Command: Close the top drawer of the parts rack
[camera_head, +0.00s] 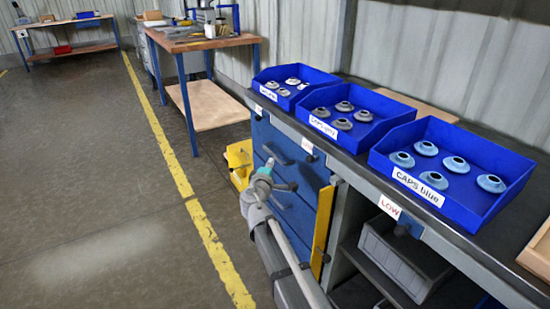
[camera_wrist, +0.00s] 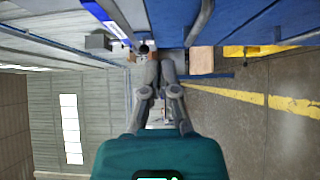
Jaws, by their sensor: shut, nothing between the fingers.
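The parts rack is a blue drawer cabinet (camera_head: 290,212) under the dark worktop in the head view. Its top drawer (camera_head: 297,158) has a dark bar handle across its front. Another blue drawer front sits below it. I cannot tell from this angle how far the top drawer stands out. My gripper (camera_head: 291,187) is shut and empty, in front of the drawer fronts and below the top handle. In the wrist view the gripper (camera_wrist: 160,54) has its fingers together, with blue fronts (camera_wrist: 228,22) and grey bar handles beside it. Contact with a drawer is not clear.
Blue trays of caps, one labelled CAPS blue (camera_head: 455,205), stand on the worktop (camera_head: 350,160). A yellow bin (camera_head: 238,160) is beyond the cabinet, and a yellow upright panel (camera_head: 322,232) is at its near side. Open grey floor (camera_head: 110,230) lies to the left.

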